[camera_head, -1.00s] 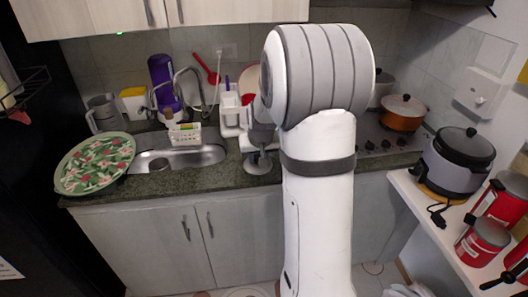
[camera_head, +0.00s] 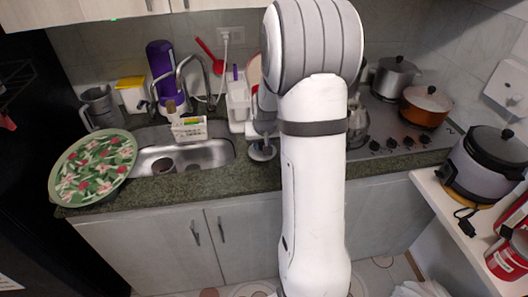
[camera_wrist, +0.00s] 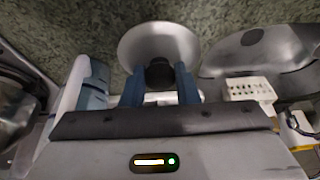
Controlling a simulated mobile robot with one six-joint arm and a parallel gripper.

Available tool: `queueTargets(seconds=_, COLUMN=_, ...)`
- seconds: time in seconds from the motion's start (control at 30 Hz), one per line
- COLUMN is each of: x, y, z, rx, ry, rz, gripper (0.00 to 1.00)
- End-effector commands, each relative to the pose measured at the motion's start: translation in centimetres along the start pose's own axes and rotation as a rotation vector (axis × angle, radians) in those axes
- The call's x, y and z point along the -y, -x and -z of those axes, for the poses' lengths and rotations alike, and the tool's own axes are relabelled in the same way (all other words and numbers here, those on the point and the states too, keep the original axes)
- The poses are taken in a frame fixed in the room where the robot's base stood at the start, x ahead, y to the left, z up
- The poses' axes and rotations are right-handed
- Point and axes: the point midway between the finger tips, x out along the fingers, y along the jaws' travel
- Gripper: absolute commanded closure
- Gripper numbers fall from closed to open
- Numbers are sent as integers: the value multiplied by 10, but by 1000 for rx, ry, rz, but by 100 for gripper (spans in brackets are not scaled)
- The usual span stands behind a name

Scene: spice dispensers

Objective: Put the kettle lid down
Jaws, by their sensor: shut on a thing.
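The kettle lid (camera_wrist: 150,42) is a round grey metal disc with a dark knob, at the top middle of the wrist view. My gripper (camera_wrist: 160,80) has its blue fingers shut on either side of the knob. In the head view the lid (camera_head: 262,152) shows just left of my arm, over the front of the green counter, right of the sink. I cannot tell whether it touches the counter. My arm hides most of the gripper there. A metal kettle (camera_head: 358,120) stands on the stove, partly hidden behind my arm.
The sink (camera_head: 205,156) with a white basket (camera_head: 190,131) is left of the lid. A white caddy (camera_head: 239,103) stands behind it. A floral tray (camera_head: 93,168) lies at the counter's left end. An orange pot (camera_head: 425,107) and a steel pot (camera_head: 394,78) stand on the stove.

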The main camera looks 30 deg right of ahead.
Motion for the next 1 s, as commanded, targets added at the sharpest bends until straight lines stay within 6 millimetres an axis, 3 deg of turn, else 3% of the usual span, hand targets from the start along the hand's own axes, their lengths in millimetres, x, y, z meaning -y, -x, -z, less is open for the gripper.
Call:
queueTargets(seconds=0.4, x=2, y=-45, z=-19, rx=2, ry=4, rz=2, gripper=95)
queueTargets(seconds=0.8, x=3, y=-52, z=-21, rx=-2, ry=5, rz=2, gripper=95)
queueTargets(seconds=0.83, x=3, y=-52, z=-21, rx=-1, ry=5, rz=2, gripper=72)
queueTargets(seconds=1.0, x=3, y=-51, z=-21, rx=-1, ry=6, rz=2, gripper=58)
